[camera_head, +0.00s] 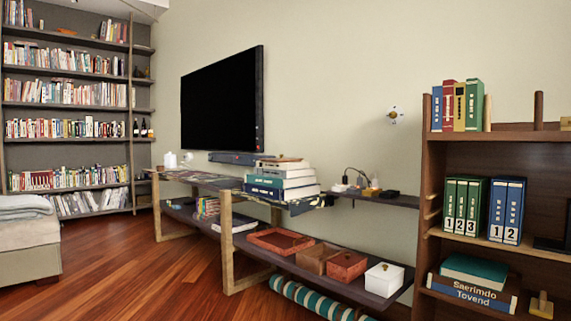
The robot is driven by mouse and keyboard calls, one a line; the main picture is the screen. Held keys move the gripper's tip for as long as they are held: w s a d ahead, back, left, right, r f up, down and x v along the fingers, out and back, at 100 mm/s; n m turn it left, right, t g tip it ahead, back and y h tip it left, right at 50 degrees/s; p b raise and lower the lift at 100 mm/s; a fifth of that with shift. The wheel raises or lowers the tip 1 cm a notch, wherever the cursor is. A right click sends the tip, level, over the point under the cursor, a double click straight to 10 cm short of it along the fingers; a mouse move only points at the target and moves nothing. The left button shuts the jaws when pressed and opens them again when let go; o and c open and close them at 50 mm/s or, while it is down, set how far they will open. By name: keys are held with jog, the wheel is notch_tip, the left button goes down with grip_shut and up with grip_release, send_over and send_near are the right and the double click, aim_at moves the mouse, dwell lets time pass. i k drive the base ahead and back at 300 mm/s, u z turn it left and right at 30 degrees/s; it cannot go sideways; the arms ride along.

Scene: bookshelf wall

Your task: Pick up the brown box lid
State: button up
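On the lower shelf of the low console stands a brown box (314,262), whose top looks flat or open; I cannot tell which. Touching or close beside it on the right is a reddish-brown box (344,272) with a lid (346,259) on top that bears a small knob. Left of them lies a shallow reddish-brown tray (262,244), open at the top. Which brown lid the task names is not clear from this view. My gripper is not in view.
A white knobbed box (383,279) stands right of the brown boxes. A stack of books (283,182) sits on the console top (200,178) above. A striped roll (315,303) lies below the lower shelf. A bookcase (430,170) stands at right. Wooden floor (130,260) is clear at left.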

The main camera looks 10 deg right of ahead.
aim_at(281, 158)
jog(key=u, duration=0.9)
jog(key=i, duration=0.8)
jog(key=z, duration=0.55)
jog(key=i, duration=0.7)
jog(key=z, duration=0.6)
